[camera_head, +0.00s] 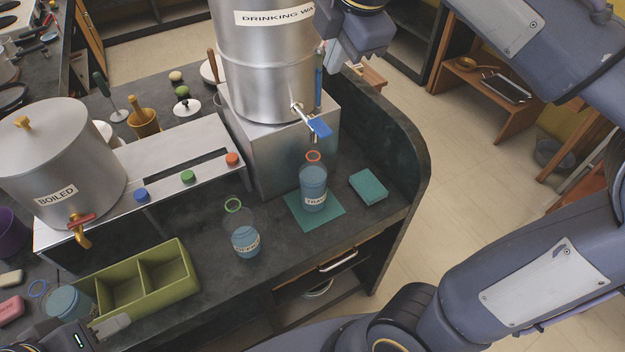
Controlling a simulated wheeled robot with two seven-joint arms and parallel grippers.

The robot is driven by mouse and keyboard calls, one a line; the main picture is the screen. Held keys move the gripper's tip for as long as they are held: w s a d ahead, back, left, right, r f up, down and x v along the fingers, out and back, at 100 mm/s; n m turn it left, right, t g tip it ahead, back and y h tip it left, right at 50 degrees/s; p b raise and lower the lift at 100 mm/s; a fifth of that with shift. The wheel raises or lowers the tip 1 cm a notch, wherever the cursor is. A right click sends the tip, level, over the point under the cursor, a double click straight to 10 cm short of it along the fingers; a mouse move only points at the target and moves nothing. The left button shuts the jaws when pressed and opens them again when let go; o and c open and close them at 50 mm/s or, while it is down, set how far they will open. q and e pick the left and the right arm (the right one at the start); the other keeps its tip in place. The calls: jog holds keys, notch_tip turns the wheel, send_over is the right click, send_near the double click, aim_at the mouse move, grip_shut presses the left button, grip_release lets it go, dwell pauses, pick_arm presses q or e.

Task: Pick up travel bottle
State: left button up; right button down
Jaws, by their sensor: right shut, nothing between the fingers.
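The travel bottle (313,178) is clear with an orange ring at its top and a label whose visible part reads like "TRAV". It looks filled with blue liquid to near the top. It stands upright on a teal mat (330,222), below the blue-handled tap (319,127) of the drinking water canister (262,75). My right gripper (347,62) is shut and empty beside that canister, up and right of the bottle and apart from it. My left gripper (108,326) is at the bottom left, near the green divided box, far from the travel bottle; its jaw opening is unclear.
A green-ringed bottle (245,241), partly filled, stands left of the travel bottle. A blue-ringed bottle (70,303) is by the green box (175,291). A teal block (368,187) lies right of the mat. The boiled-water canister (62,150) stands left. The counter's curved edge is right.

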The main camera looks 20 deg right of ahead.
dwell(0.3)
jog(key=c, duration=2.1)
grip_release()
jog(key=o, duration=1.8)
jog(key=s+f+m+y+b, duration=0.1)
jog(key=s+f+m+b, duration=0.1)
jog(key=f, duration=0.6)
jog(key=s+f+m+y+b, duration=0.1)
jog(key=s+f+m+b, duration=0.2)
jog(key=f+m, duration=0.4)
notch_tip(320, 180, down, 2)
jog(key=shift+s+d+y, duration=0.25)
jog(key=shift+s+y, duration=0.05)
jog(key=shift+s, duration=0.15)
jog(key=n+g+y+b, duration=0.1)
jog(key=n+y+b, duration=0.1)
jog(key=y+b, duration=0.1)
send_near(323, 165)
jog(key=x, duration=0.4)
jog(key=shift+a+f, duration=0.15)
jog(key=shift+a, duration=0.05)
jog(key=shift+w+f, duration=0.15)
jog(key=shift+w, duration=0.05)
jog(key=shift+w+a+f, duration=0.15)
jog(key=shift+f, duration=0.2)
jog(key=shift+p+x, duration=0.35)
jog(key=shift+x, duration=3.05)
